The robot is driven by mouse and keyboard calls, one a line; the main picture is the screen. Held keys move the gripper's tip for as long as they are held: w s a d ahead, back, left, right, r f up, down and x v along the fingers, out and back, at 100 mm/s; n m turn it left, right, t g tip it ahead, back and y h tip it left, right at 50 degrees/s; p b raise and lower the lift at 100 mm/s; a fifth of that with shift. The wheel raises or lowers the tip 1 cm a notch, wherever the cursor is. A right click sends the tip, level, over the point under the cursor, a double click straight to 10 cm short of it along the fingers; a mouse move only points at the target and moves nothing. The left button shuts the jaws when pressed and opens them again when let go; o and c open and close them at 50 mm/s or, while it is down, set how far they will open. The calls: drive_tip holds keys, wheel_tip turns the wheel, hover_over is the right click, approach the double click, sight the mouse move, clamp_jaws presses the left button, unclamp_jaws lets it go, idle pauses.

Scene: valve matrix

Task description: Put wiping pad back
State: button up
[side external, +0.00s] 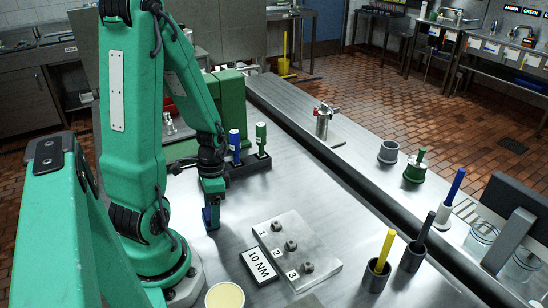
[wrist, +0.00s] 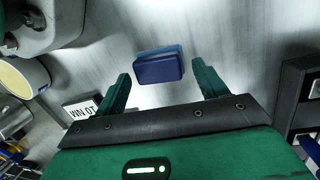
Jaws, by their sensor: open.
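The wiping pad is a dark blue block with a lighter blue layer along its far edge. It shows in the wrist view (wrist: 158,70), ahead of my gripper and roughly in line with the gap between the fingers. My gripper (wrist: 161,72) is open, with one green finger to each side and clear space between each finger and the pad. In the side view my gripper (side external: 211,208) points down close to the steel table, with the dark blue pad (side external: 209,219) at its tips. The fingers partly hide the pad there. No place for the pad can be made out.
A black holder (side external: 248,170) with a blue and a green tool stands behind my gripper. A numbered metal plate (side external: 290,248), a "10 NM" sign (side external: 258,265) and a round cream-topped container (side external: 225,296) lie nearer. Cups with yellow and dark handles stand to the right (side external: 376,276).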

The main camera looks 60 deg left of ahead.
drive_tip(key=shift+w+a+r, duration=0.1)
drive_tip(key=shift+a+r, duration=0.05)
drive_tip(key=shift+r, duration=1.1)
drive_tip(key=shift+w+a+r, duration=0.15)
drive_tip(key=shift+a+r, duration=0.05)
drive_tip(key=shift+r, duration=1.1)
drive_tip(key=shift+w+a+r, duration=0.1)
drive_tip(key=shift+a+r, duration=0.05)
drive_tip(key=shift+r, duration=1.1)
drive_tip(key=w+d+r+t, duration=0.2)
drive_tip(key=d+r+t, duration=0.1)
drive_tip(key=d+r, duration=0.4)
drive_tip(key=w+d+r+n+t+y, duration=0.1)
drive_tip(key=w+d+r+t, duration=0.2)
drive_tip(key=d+r, duration=0.4)
drive_tip(key=shift+w+r+n+t, duration=0.15)
drive_tip(key=shift+r+n+t, duration=0.15)
drive_tip(key=shift+r+t, duration=0.45)
